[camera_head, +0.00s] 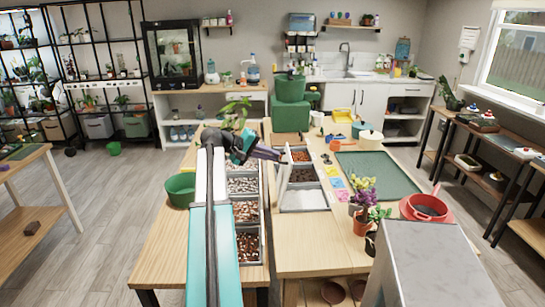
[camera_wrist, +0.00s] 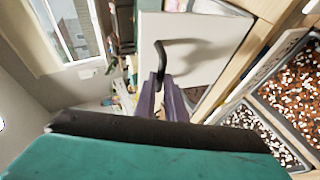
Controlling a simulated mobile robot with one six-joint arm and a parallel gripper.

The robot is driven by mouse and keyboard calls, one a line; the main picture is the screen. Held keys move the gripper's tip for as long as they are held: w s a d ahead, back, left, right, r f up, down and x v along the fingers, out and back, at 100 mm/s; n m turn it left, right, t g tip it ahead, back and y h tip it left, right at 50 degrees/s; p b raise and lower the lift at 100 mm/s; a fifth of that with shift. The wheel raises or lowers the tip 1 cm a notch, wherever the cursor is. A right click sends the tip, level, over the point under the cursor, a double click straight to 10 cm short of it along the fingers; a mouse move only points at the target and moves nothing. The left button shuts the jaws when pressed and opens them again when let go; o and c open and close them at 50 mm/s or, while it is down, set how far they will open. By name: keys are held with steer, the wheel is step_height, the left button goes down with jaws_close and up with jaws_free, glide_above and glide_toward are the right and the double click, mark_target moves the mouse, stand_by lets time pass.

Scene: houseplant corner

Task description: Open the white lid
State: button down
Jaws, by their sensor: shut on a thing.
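The white lid (camera_head: 285,173) stands steeply raised, nearly upright, at the left side of the right-hand row of bins (camera_head: 304,198) in the head view. In the wrist view the white lid (camera_wrist: 205,45) faces me as a broad flat panel with a black curved handle (camera_wrist: 162,58). My gripper (camera_head: 281,156) reaches the lid from the left. In the wrist view its purple fingers (camera_wrist: 160,83) are shut on the handle's lower end. The handle is not clear in the head view.
Open bins of pebbles and soil (camera_head: 245,212) line the left table. A green pot (camera_head: 181,189) stands left of my arm. A green mat (camera_head: 378,175), flowering plants (camera_head: 362,192) and a red pot (camera_head: 427,207) occupy the right table. Green containers (camera_head: 290,115) stand behind.

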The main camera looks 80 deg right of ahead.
steer(key=shift+a+f, duration=0.2)
steer(key=shift+f, duration=0.25)
steer(key=c, duration=1.8)
jaws_free()
steer(key=shift+s+d, duration=0.1)
steer(key=shift+d, duration=0.05)
steer(key=shift+r, duration=0.15)
steer(key=b+v, duration=0.1)
steer(key=v, duration=1.3)
steer(key=shift+d+b, duration=0.15)
steer(key=shift+b, duration=0.2)
steer(key=shift+r, duration=0.1)
